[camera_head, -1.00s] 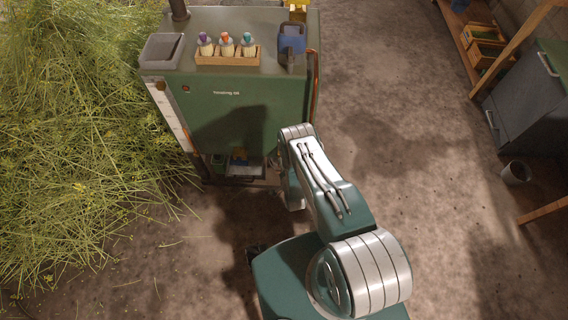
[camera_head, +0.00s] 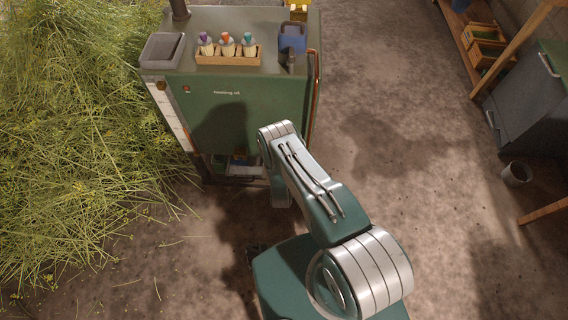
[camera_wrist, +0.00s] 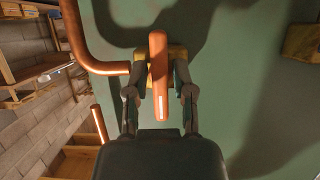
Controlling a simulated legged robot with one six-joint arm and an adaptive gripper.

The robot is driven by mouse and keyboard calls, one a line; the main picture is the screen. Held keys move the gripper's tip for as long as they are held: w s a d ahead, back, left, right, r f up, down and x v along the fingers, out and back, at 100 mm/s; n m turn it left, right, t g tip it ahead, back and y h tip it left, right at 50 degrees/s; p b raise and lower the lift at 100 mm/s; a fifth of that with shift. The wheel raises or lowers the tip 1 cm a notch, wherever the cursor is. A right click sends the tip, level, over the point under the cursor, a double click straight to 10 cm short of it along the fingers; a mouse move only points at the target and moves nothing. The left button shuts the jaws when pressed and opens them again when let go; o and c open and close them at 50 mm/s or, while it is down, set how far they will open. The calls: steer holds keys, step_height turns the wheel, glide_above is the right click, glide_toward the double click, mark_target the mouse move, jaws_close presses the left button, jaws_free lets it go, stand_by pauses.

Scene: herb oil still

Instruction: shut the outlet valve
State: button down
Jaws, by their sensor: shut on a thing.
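In the wrist view an orange-copper valve lever (camera_wrist: 158,75) stands upright in the picture, in front of a yellow brass valve body (camera_wrist: 177,52). A copper pipe (camera_wrist: 88,55) bends down and runs in to the valve from the left, so the lever lies across that last stretch of pipe. My gripper (camera_wrist: 161,92) has one finger on each side of the lever and is shut on it. In the head view the green still cabinet (camera_head: 250,125) is ahead, and my arm hides the valve and gripper.
On the cabinet top are a grey bin (camera_head: 163,50), a wooden rack (camera_head: 228,60) with three bottles and a blue jug (camera_head: 292,38). Cut herbs (camera_head: 75,140) heap at the left. A grey bucket (camera_head: 516,173) stands at the right. The floor between is clear.

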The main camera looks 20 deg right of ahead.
steer(key=shift+w+r, duration=0.1)
stand_by(0.5)
steer(key=c, duration=0.6)
jaws_free()
steer(key=shift+c, duration=0.2)
steer(key=shift+s+a, duration=0.1)
steer(key=shift+s, duration=0.1)
steer(key=v, duration=1.1)
steer(key=shift+s+a, duration=0.2)
steer(key=shift+s, duration=0.1)
steer(key=shift+r, duration=0.15)
